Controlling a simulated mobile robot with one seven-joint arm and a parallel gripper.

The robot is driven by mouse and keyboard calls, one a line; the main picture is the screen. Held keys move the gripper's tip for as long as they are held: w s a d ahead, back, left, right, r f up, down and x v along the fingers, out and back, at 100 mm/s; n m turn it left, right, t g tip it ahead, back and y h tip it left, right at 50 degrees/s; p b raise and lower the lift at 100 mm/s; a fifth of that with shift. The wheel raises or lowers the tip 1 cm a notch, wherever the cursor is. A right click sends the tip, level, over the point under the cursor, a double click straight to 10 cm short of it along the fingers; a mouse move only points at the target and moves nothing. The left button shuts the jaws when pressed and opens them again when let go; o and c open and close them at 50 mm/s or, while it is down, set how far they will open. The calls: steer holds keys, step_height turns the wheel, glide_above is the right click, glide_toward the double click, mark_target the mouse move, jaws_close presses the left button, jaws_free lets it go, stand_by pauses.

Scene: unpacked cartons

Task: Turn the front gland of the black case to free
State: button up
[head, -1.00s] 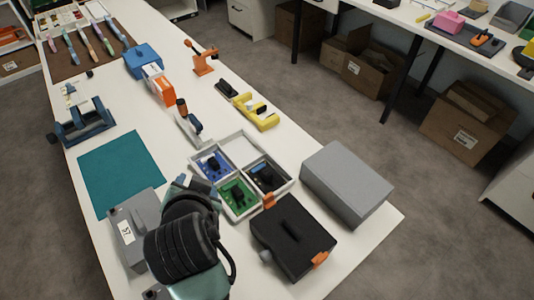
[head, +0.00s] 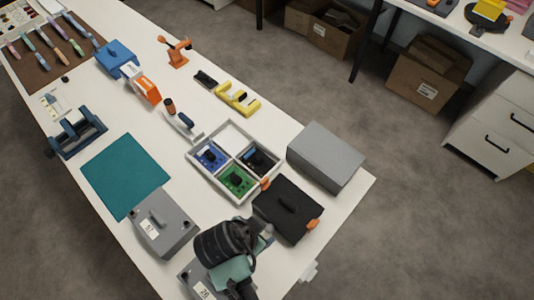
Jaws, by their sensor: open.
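The black case (head: 285,212) lies on the front right part of the white table, lid shut, a dark handle on top and an orange latch at each end. My gripper (head: 265,231) is at the near left corner of the case, mostly hidden behind my black ribbed wrist. It is open. Its fingers are too small and covered to make out clearly, and I cannot tell whether they touch the case. The front gland is hidden or not distinguishable there, so its setting cannot be read.
A grey box (head: 326,157) stands behind the case. A white divided tray (head: 193,171) with circuit boards is to its left. Grey boxes marked 57 (head: 177,239) and 26 (head: 190,277) stand left of my arm. A teal mat (head: 125,175) lies farther left.

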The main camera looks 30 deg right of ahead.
mark_target(267, 230)
steer(key=x, duration=0.7)
steer(key=shift+w+d+f, duration=0.1)
steer(key=shift+f, duration=0.1)
jaws_close()
